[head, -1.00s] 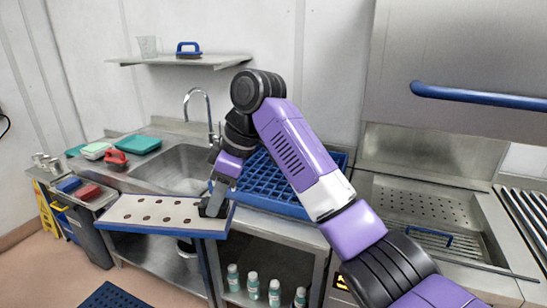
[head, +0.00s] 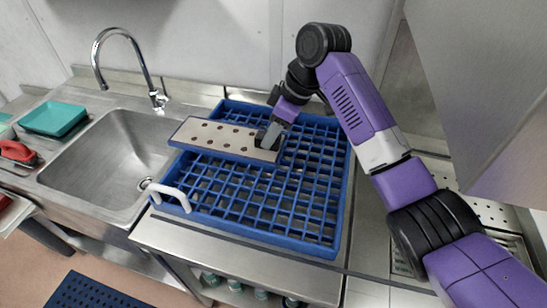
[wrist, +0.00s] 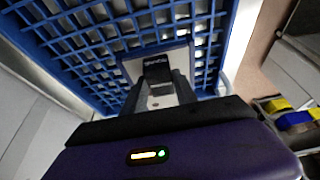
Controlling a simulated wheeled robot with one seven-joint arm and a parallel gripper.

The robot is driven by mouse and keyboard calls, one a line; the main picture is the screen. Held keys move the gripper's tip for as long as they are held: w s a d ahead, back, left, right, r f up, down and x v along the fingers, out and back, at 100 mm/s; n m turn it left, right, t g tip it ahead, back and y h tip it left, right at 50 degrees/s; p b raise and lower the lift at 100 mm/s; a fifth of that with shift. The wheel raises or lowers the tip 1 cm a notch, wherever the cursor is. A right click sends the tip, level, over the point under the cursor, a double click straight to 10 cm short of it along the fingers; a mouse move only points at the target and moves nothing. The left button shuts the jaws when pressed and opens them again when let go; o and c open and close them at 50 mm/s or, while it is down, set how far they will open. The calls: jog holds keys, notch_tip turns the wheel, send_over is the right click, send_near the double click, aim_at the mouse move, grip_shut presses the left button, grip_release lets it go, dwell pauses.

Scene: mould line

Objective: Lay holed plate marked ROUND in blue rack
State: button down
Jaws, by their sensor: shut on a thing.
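The holed plate (head: 210,137) is a pale board with a blue edge and two rows of dark round holes. My gripper (head: 270,137) is shut on its right end. The plate is over the back left part of the blue rack (head: 325,250), a grid of square cells; I cannot tell whether it touches the grid. Its left end reaches the rack's left rim beside the sink. In the wrist view the gripper (wrist: 158,85) holds the plate (wrist: 183,62) with the rack (wrist: 228,30) behind. A dark tag with unreadable lettering shows between the fingers.
A sink (head: 115,160) with a curved tap (head: 125,60) lies left of the rack. A white handle (head: 170,193) stands at the rack's front left. A teal tray (head: 55,119) and a red-handled item (head: 15,152) lie far left. The rack's front cells are empty.

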aim_at(282, 149)
notch_tip(282, 149, down, 11)
jog(key=shift+s+r+p, duration=0.1)
jog(key=shift+p, duration=0.8)
jog(key=c, duration=1)
grip_release()
jog(key=shift+o, duration=0.2)
jog(key=b+v, duration=0.3)
jog(key=v, duration=0.9)
jog(key=shift+a, duration=0.1)
